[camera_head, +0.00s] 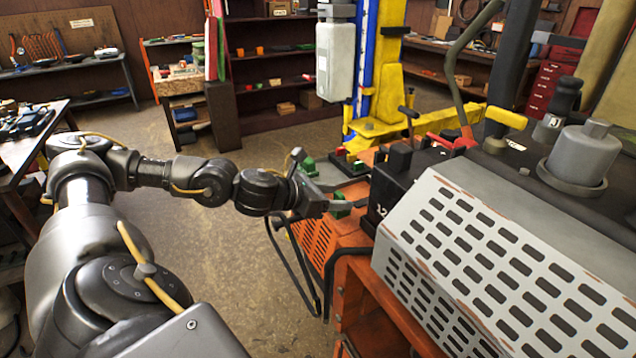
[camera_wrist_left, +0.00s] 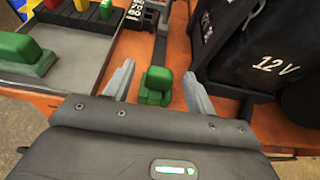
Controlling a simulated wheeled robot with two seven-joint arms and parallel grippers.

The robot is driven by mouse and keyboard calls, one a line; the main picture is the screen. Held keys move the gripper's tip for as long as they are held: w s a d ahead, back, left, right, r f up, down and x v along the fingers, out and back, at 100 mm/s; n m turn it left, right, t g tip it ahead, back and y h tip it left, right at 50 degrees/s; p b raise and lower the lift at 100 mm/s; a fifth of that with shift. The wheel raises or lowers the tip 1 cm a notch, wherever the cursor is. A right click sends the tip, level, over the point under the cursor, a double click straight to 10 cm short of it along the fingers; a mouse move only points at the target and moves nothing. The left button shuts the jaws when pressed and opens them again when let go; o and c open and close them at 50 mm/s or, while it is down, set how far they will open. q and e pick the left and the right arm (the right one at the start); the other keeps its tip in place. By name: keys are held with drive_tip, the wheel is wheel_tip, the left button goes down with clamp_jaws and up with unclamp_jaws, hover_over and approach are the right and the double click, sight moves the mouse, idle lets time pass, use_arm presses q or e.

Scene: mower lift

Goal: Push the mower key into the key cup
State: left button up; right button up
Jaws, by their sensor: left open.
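A small green block with a raised grip, which looks like the mower key (camera_wrist_left: 157,86), sits on the orange mower deck (camera_wrist_left: 178,50) beside the black 12 V battery (camera_wrist_left: 235,45). It also shows in the head view (camera_head: 341,206). My left gripper (camera_wrist_left: 158,90) is open, with one finger on each side of this green piece. I cannot tell whether the fingers touch it. A dark narrow strip runs from behind the green piece away from the gripper. I cannot make out the key cup for certain. My right gripper is not in view.
A grey tray (camera_wrist_left: 72,50) with another green piece (camera_wrist_left: 25,53) lies left of the gripper in the wrist view. The grey slotted cover (camera_head: 480,260) fills the right of the head view. A yellow and blue lift post (camera_head: 385,80) stands behind. Open floor lies left of the mower.

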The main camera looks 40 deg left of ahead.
use_arm(q)
drive_tip(key=b+v, duration=0.1)
drive_tip(key=v, duration=0.9)
drive_tip(key=shift+w+d, duration=0.15)
idle(0.4)
